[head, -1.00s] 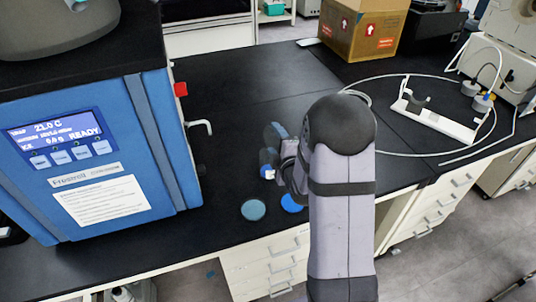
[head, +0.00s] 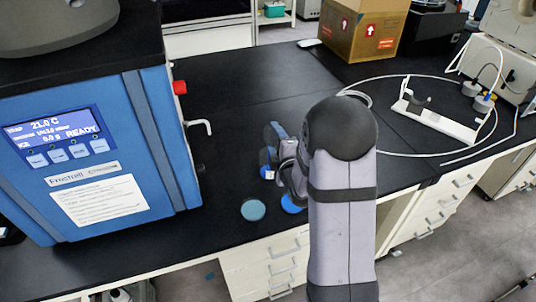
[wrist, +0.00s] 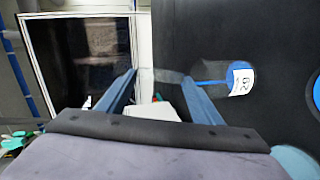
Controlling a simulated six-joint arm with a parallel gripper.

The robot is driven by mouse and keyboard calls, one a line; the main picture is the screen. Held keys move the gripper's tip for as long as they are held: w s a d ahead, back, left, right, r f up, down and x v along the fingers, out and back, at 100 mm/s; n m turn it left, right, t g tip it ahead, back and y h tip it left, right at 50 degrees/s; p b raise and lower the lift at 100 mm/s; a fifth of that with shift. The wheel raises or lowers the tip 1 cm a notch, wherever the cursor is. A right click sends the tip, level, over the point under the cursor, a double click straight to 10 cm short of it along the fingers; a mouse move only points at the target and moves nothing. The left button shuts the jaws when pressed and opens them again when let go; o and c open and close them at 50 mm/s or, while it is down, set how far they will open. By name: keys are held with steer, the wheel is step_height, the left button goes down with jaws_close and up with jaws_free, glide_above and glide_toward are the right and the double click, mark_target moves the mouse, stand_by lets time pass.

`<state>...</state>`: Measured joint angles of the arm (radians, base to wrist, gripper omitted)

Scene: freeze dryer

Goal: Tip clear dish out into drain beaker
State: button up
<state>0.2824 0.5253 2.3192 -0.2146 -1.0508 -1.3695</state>
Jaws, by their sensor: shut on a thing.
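My gripper (wrist: 158,76) is shut on the clear dish (wrist: 170,76), which shows as a thin translucent strip between the fingertips in the wrist view. In the head view the dish (head: 271,136) is a faint blue-grey shape beside my gripper, tilted steeply. The clear drain beaker (head: 267,171), with blue and a white label, stands on the bench just below the dish. It also shows in the wrist view (wrist: 241,76), right of the fingertips, with a blue streak reaching toward the dish. I cannot tell whether the dish touches the beaker or holds anything.
A teal disc (head: 253,210) and a blue disc (head: 291,204) lie near the bench's front edge. The blue freeze dryer (head: 100,150) stands at the left, with a bent handle (head: 199,126) jutting out. A white stand (head: 433,120) with tubing is at the right.

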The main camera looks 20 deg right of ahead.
steer(key=shift+s+a+n+t+h+b, duration=0.1)
steer(key=shift+a+n+t+h+b, duration=0.15)
steer(key=shift+n+b, duration=0.75)
steer(key=shift+s+a+n+t+h+b, duration=0.1)
steer(key=shift+a+n+t+h+b, duration=0.15)
steer(key=shift+b, duration=1.5)
stand_by(1.4)
steer(key=p, duration=0.1)
steer(key=r+m+p, duration=0.1)
steer(key=p, duration=0.1)
steer(key=shift+w+d+r+g, duration=0.1)
steer(key=shift+d+g, duration=0.15)
steer(key=shift+g, duration=0.05)
steer(key=shift+d+m+p, duration=0.25)
steer(key=shift+m+p, duration=0.2)
steer(key=shift+p, duration=0.8)
steer(key=shift+w+d+m+g+y+p, duration=0.15)
steer(key=shift+m+g+y+p, duration=0.2)
steer(key=shift+p, duration=0.35)
steer(key=shift+f, duration=0.6)
steer(key=shift+r+m+y+p, duration=0.25)
steer(key=shift+m+p, duration=0.2)
steer(key=shift+p, duration=0.2)
